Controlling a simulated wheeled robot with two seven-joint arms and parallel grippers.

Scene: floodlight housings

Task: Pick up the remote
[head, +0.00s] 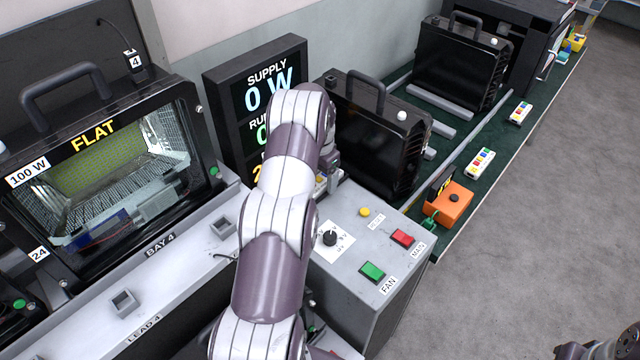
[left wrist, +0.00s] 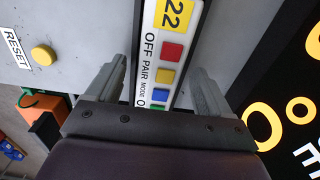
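In the left wrist view, a white remote (left wrist: 170,62) carries a yellow "22" label, red, yellow, blue and green buttons and the words OFF, PAIR and MODE. My left gripper (left wrist: 158,72) is open, with one finger on each side of the remote. A gap shows at the left finger; I cannot tell whether the right finger touches. In the head view, my left gripper (head: 328,178) is mostly hidden behind my arm, over the grey console. Two other white remotes lie on the green bench, one nearer (head: 481,163) and one farther (head: 521,112). A dark part of mine shows at bottom right.
The console (head: 350,285) has a yellow reset button (head: 364,212), red button (head: 402,238), green button (head: 372,271) and dial (head: 330,238). A black supply display (head: 225,95) stands behind. Black floodlight housings (head: 460,65) and an orange box (head: 450,203) stand on the bench.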

